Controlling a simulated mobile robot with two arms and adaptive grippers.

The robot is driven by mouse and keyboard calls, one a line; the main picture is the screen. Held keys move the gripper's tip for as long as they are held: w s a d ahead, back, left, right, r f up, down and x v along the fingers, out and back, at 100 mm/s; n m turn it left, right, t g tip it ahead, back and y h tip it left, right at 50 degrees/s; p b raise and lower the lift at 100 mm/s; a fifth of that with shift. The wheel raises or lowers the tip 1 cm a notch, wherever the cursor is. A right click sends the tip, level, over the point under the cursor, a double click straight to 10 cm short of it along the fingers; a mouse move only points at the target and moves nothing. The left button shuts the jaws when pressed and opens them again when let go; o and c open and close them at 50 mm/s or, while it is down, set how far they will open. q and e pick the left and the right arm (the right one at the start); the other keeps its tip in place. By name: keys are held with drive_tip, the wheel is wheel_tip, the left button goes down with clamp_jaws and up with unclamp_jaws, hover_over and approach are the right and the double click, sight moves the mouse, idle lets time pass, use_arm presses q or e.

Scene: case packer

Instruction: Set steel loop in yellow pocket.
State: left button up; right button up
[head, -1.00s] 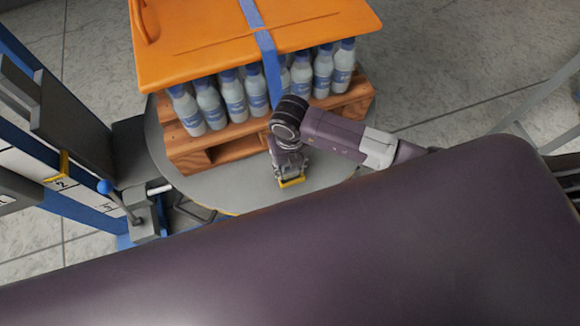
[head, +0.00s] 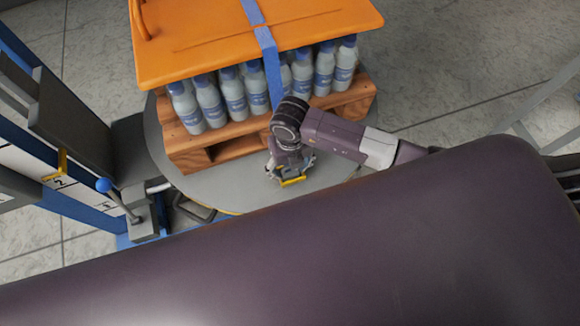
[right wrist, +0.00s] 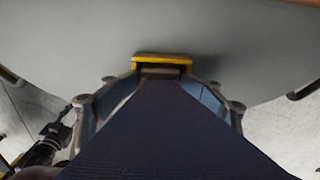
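The yellow pocket (head: 293,182) is a small yellow piece on the grey round table, in front of the pallet. In the right wrist view it shows as a yellow bar (right wrist: 162,59). A small grey piece (right wrist: 162,72) sits against its near side; it may be the steel loop, but it is mostly hidden by my gripper. My right gripper (head: 290,173) is over the pocket, fingers spread to both sides, open. I cannot tell whether the fingers touch anything. My left gripper is not in view.
The wooden pallet (head: 238,146) stands behind my gripper with several bottles (head: 236,98) under an orange cover (head: 200,45) with a blue strap. A blue-knobbed lever (head: 104,186) and frame stand at left. The front of the round table (head: 235,195) is clear.

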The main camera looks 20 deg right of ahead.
drive_tip(key=shift+s+d+f, duration=0.1)
drive_tip(key=shift+s, duration=0.1)
drive_tip(key=shift+r, duration=0.2)
wheel_tip(320, 180, up, 13)
drive_tip(key=p, duration=0.1)
drive_tip(key=shift+w, duration=0.2)
drive_tip(key=shift+s, duration=0.1)
idle(0.5)
